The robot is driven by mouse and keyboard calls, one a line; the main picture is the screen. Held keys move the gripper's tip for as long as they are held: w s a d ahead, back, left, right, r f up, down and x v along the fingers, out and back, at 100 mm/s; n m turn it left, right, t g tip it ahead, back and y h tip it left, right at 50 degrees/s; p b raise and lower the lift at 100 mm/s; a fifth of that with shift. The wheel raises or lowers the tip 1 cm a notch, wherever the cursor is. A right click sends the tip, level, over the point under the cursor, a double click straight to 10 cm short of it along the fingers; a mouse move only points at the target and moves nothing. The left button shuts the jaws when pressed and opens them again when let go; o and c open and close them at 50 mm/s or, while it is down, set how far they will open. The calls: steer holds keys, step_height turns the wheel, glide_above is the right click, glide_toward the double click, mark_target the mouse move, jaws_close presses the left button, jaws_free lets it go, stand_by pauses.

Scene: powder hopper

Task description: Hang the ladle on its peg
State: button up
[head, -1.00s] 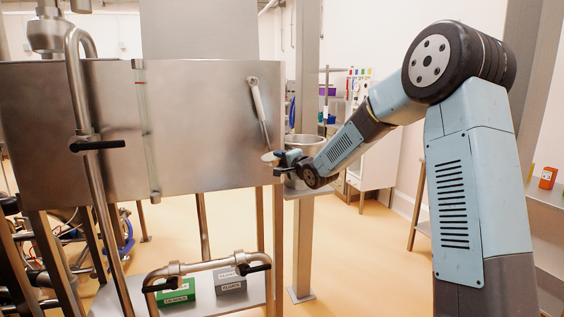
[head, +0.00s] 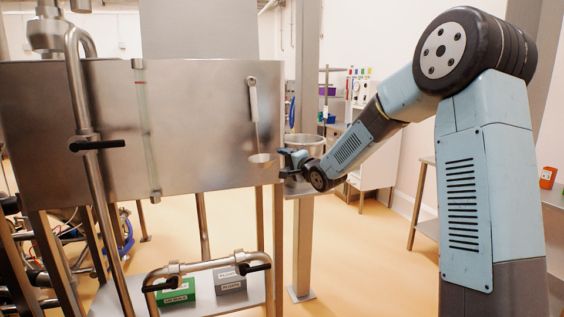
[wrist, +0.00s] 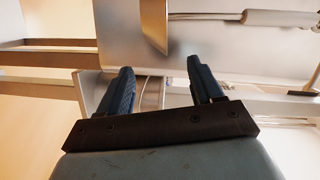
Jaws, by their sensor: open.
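The ladle (head: 256,112) hangs nearly upright against the steel hopper's front face. Its top end is at the peg (head: 251,80), which the ladle's end mostly hides. Its bowl (head: 260,158) is at the bottom, near the hopper's right edge. My gripper (head: 284,160) is open and empty, just right of the bowl and apart from it. In the wrist view both fingers (wrist: 160,84) are spread with nothing between them. The bowl (wrist: 154,24) and the pale handle (wrist: 282,18) show beyond the fingertips.
The steel hopper (head: 200,130) stands on legs at the left, with a pipe (head: 79,110) in front. A metal pot (head: 304,148) is behind my gripper, near a post (head: 303,240). Green (head: 176,292) and grey (head: 230,280) boxes sit on the low shelf.

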steer(key=s+d+r+n+g+h, duration=0.2)
steer(key=s+d+h, duration=0.45)
steer(key=s, duration=0.65)
steer(key=s+d+r+n+g+h, duration=0.2)
steer(key=s+d+n+h, duration=0.1)
steer(key=s+d, duration=0.9)
steer(key=s+f+n+g, duration=0.2)
steer(key=s+n+g, duration=0.2)
steer(key=s, duration=1.9)
steer(key=shift+s+a+f+g+y, duration=0.2)
steer(key=shift+f+g+y, duration=0.15)
steer(key=shift+g, duration=0.25)
steer(key=shift+w, duration=0.1)
